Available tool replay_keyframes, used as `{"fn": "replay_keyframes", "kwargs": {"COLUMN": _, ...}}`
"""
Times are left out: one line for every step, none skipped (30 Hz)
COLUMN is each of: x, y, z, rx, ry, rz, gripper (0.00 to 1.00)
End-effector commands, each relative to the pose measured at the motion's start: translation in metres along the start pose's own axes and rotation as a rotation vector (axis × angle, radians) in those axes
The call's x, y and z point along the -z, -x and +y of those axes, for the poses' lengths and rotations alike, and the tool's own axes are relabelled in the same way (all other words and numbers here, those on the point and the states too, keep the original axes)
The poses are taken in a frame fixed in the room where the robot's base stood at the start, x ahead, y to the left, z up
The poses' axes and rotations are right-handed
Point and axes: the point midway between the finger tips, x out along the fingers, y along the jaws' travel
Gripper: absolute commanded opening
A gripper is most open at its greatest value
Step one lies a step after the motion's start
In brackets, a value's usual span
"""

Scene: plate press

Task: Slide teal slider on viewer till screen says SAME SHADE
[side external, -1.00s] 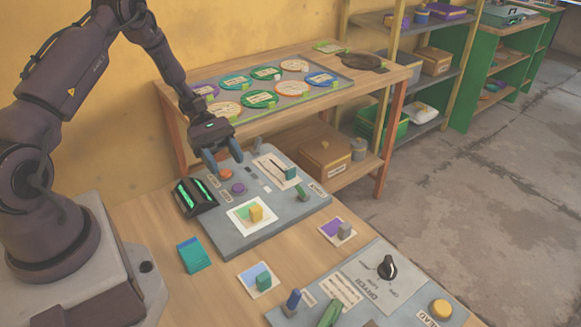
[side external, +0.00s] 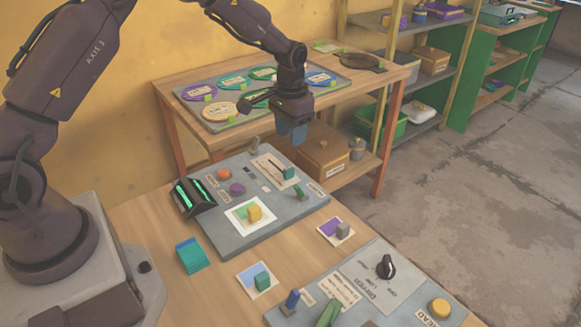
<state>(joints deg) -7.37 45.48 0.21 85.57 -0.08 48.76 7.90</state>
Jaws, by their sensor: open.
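The viewer is a grey panel (side external: 245,235) lying on the wooden bench. The teal slider (side external: 289,172) sits at the right end of a dark slot in a white strip near the panel's far edge. A black unit (side external: 194,197) with two glowing green bars stands at the panel's left side; I cannot read any words on it. My gripper (side external: 292,134) is open and empty, pointing down above the teal slider and apart from it. Its fingers overlap in this view, so the gap between them is hidden.
A second panel with a black knob (side external: 386,267) lies at the front right. A table with coloured discs (side external: 221,111) stands behind.

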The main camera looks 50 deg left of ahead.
Motion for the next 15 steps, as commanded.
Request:
{"fn": "replay_keyframes", "kwargs": {"x": -0.001, "y": -0.012, "z": 0.000, "rx": -0.001, "ry": 0.002, "rz": -0.006, "gripper": 0.40}}
{"fn": "replay_keyframes", "kwargs": {"x": -0.001, "y": -0.019, "z": 0.000, "rx": -0.002, "ry": 0.002, "rz": -0.007, "gripper": 0.40}}
{"fn": "replay_keyframes", "kwargs": {"x": -0.001, "y": -0.028, "z": 0.000, "rx": -0.002, "ry": 0.003, "rz": -0.006, "gripper": 0.40}}
{"fn": "replay_keyframes", "kwargs": {"x": -0.002, "y": -0.035, "z": 0.000, "rx": -0.002, "ry": 0.003, "rz": -0.008, "gripper": 0.40}}
{"fn": "replay_keyframes", "kwargs": {"x": -0.001, "y": -0.041, "z": 0.000, "rx": -0.002, "ry": 0.003, "rz": -0.006, "gripper": 0.40}}
{"fn": "replay_keyframes", "kwargs": {"x": -0.002, "y": -0.049, "z": 0.000, "rx": -0.002, "ry": 0.004, "rz": -0.007, "gripper": 0.40}}
{"fn": "replay_keyframes", "kwargs": {"x": -0.002, "y": -0.055, "z": 0.000, "rx": -0.002, "ry": 0.004, "rz": -0.006, "gripper": 0.40}}
{"fn": "replay_keyframes", "kwargs": {"x": -0.002, "y": -0.061, "z": 0.000, "rx": -0.002, "ry": 0.004, "rz": -0.006, "gripper": 0.40}}
{"fn": "replay_keyframes", "kwargs": {"x": -0.001, "y": -0.069, "z": 0.000, "rx": -0.002, "ry": 0.004, "rz": -0.006, "gripper": 0.40}}
{"fn": "replay_keyframes", "kwargs": {"x": -0.001, "y": -0.074, "z": 0.000, "rx": -0.002, "ry": 0.004, "rz": -0.005, "gripper": 0.40}}
{"fn": "replay_keyframes", "kwargs": {"x": -0.001, "y": -0.079, "z": 0.000, "rx": -0.002, "ry": 0.004, "rz": -0.005, "gripper": 0.40}}
{"fn": "replay_keyframes", "kwargs": {"x": -0.002, "y": -0.085, "z": 0.000, "rx": -0.002, "ry": 0.005, "rz": -0.006, "gripper": 0.40}}
{"fn": "replay_keyframes", "kwargs": {"x": -0.001, "y": -0.088, "z": 0.000, "rx": -0.002, "ry": 0.005, "rz": -0.005, "gripper": 0.40}}
{"fn": "replay_keyframes", "kwargs": {"x": -0.001, "y": -0.092, "z": 0.000, "rx": -0.002, "ry": 0.005, "rz": -0.004, "gripper": 0.40}}
{"fn": "replay_keyframes", "kwargs": {"x": -0.001, "y": -0.096, "z": 0.000, "rx": -0.002, "ry": 0.005, "rz": -0.005, "gripper": 0.40}}
